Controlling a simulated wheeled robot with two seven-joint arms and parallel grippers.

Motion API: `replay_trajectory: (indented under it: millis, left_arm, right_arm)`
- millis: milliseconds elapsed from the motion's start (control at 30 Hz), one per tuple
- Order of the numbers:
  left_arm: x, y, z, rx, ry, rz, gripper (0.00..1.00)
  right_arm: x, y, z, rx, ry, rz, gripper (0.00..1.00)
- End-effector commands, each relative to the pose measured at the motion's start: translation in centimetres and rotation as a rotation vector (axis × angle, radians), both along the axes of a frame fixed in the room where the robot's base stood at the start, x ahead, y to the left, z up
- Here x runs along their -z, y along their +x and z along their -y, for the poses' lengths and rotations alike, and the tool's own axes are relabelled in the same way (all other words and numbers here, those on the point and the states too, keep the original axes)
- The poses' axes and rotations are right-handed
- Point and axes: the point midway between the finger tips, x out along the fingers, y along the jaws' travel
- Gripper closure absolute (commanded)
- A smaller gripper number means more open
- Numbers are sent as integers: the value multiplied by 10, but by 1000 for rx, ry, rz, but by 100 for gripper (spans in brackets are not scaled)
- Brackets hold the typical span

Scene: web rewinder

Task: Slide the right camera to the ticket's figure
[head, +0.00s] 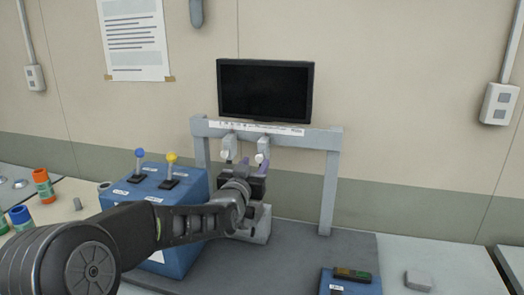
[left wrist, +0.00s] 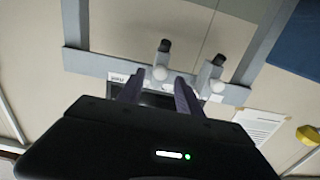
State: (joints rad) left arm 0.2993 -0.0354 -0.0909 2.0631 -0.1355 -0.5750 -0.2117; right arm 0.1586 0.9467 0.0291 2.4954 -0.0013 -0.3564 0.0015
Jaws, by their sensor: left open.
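The right camera (head: 263,146) is a grey unit with a pale round knob, hanging on the grey crossbeam (head: 325,137). The left camera (head: 229,142) hangs a short way to its left. A white printed scale strip (head: 255,127) runs along the beam; its figures are too small to read. My left gripper (head: 253,163) is open, just below and in front of the right camera. In the left wrist view, turned over, the right camera's knob (left wrist: 160,73) appears between the purple fingertips (left wrist: 157,83); contact cannot be told. My right gripper is not in view.
A dark monitor (head: 265,90) stands above the beam. A blue box (head: 178,255) with blue and yellow levers stands beside my left arm. A printed sheet (head: 135,40), unreadable, hangs on the wall.

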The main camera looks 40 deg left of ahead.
Motion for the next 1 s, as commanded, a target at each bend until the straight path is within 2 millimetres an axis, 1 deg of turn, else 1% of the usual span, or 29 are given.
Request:
replay_trajectory:
  millis: [133,267,367,600,700,833,1000]
  left_arm:
    - [-1,2,-1,0,1,0,58]
    - [-2,10,-3,0,1,-1,58]
    - [-2,22,-7,0,1,-3,58]
    - [-2,57,-20,0,1,-3,58]
    - [-2,67,-24,0,2,-2,58]
    - [-1,73,-26,0,1,-1,58]
    - [0,74,-26,0,1,-1,58]
  right_arm:
    - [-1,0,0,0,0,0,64]
    - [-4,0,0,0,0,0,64]
    - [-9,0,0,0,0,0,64]
    - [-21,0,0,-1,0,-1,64]
    - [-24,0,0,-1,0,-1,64]
    - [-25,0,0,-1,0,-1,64]
    - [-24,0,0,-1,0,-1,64]
